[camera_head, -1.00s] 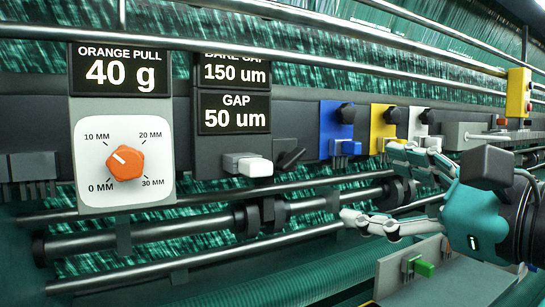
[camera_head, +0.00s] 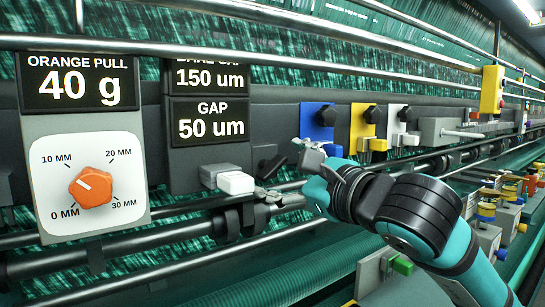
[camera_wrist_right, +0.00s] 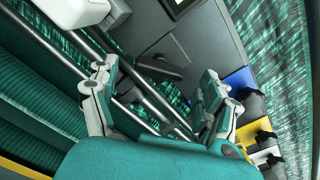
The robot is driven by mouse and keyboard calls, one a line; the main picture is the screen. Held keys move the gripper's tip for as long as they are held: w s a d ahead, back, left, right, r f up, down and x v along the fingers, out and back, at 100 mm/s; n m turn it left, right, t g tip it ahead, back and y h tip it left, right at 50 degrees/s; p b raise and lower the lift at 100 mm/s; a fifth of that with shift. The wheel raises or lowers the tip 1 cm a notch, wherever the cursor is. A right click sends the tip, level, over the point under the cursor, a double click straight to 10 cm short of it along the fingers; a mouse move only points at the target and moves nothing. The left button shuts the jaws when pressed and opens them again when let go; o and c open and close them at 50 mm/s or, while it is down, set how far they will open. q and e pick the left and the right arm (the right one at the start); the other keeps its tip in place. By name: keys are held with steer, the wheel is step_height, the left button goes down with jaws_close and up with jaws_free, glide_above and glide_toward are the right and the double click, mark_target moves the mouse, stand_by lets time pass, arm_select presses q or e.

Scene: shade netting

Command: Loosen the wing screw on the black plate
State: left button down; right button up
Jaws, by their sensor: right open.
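The black wing screw (camera_head: 269,163) sits tilted on the dark panel, between the white block and the blue plate. The black plate behind it blends with the panel, so its edges are hard to tell. My right gripper (camera_head: 288,176) is open and empty, just right of and below the wing screw, one finger above and one lower left. In the right wrist view the open fingers (camera_wrist_right: 152,92) spread wide, with a dark wing-like part (camera_wrist_right: 163,66) beyond the gap between them. No contact shows. My left gripper is not in view.
Blue (camera_head: 318,120), yellow (camera_head: 366,125) and white (camera_head: 400,122) plates with black knobs stand to the right. A white block (camera_head: 235,182) is left of the screw. An orange dial (camera_head: 91,187) is far left. Metal rods run below the panel.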

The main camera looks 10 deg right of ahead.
mark_target(277, 170)
steer(key=x, duration=0.2)
steer(key=shift+w+a+r+p, duration=0.1)
steer(key=shift+w+p, duration=0.1)
steer(key=shift+p, duration=0.15)
steer(key=shift+w+a, duration=0.2)
steer(key=shift+w, duration=0.3)
steer(key=c, duration=1.2)
steer(key=shift+f+n+b, duration=0.25)
steer(key=shift+n+b, duration=0.15)
steer(key=shift+b, duration=0.15)
steer(key=n+b, duration=0.4)
steer(key=b, duration=0.1)
steer(key=shift+n, duration=0.4)
steer(key=n+b, duration=0.2)
steer(key=n, duration=0.1)
steer(key=shift+n, duration=0.3)
arm_select(q)
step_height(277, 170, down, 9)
steer(key=b, duration=0.1)
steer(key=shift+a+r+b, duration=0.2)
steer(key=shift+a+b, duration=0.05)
steer(key=shift+b, duration=0.1)
arm_select(e)
steer(key=shift+n, duration=1.5)
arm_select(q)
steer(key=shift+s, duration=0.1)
